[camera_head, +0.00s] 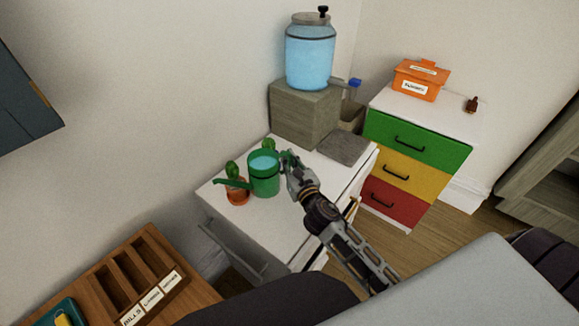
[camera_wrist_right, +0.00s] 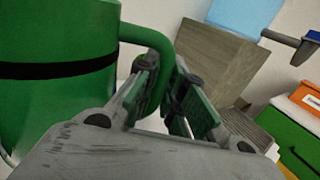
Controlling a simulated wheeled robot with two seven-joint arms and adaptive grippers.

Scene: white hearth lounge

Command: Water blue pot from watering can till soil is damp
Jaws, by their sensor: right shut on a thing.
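The green watering can (camera_head: 264,182) is at the white cabinet top, with pale blue water inside and its spout pointing left, across the orange pot. My right gripper (camera_head: 291,166) is shut on the can's handle, right of its body. In the right wrist view the handle (camera_wrist_right: 160,45) passes between the fingers of the gripper (camera_wrist_right: 168,92). The can looks upright; whether its base touches the cabinet top is unclear. An orange pot (camera_head: 238,197) with a cactus stands just left of the can. Another cactus (camera_head: 268,145) shows behind the can, its pot hidden. No blue pot is visible. My left gripper is out of view.
A water dispenser (camera_head: 310,60) stands on a wooden block (camera_head: 303,115) behind the can. A coloured drawer unit (camera_head: 418,140) bears an orange box (camera_head: 418,83). A wooden compartment tray (camera_head: 140,270) is at the lower left.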

